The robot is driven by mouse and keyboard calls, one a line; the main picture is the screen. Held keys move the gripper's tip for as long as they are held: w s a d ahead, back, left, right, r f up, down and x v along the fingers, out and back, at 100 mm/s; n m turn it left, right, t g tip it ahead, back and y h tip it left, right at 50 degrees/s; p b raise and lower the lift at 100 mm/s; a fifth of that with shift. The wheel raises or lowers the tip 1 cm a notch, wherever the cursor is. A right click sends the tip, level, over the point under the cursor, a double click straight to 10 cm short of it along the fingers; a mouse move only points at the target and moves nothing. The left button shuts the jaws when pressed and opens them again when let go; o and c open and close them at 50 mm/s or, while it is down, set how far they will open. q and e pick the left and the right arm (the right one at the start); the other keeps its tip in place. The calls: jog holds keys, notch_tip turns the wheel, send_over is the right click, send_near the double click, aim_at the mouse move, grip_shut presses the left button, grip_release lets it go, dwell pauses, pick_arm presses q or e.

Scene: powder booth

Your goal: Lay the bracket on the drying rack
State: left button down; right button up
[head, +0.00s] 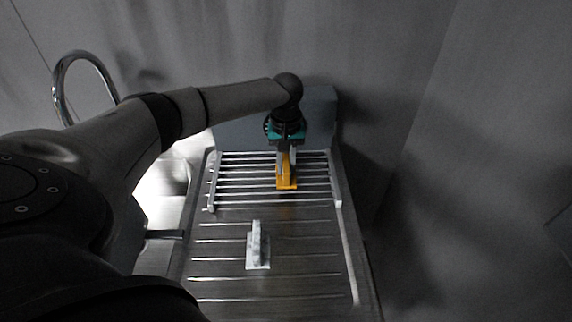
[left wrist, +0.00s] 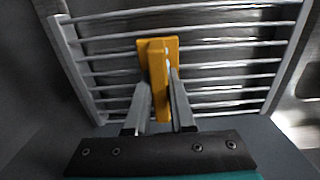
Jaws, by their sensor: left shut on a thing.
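The orange-yellow bracket (head: 287,183) is at the drying rack (head: 234,187), over its bars near the middle. My left gripper (head: 286,160) is shut on the bracket's upright part from above. In the left wrist view, the bracket (left wrist: 158,75) stands between the two grey fingers (left wrist: 160,98), its flat base toward the rack bars (left wrist: 225,80). I cannot tell whether the base touches the bars. My right gripper is not in view.
A pale grey-white bracket-like part (head: 257,247) lies on the ribbed metal drainboard (head: 310,243) in front of the rack. A chrome tap (head: 87,57) and a sink stand at the left. A grey block (head: 322,115) rises behind the rack.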

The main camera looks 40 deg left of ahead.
aim_at(286, 160)
pick_arm(q)
jog(key=c, duration=0.8)
grip_release()
jog(key=shift+o, duration=0.2)
notch_tip(286, 160, up, 12)
jog(key=p, duration=0.1)
jog(key=shift+r, duration=0.1)
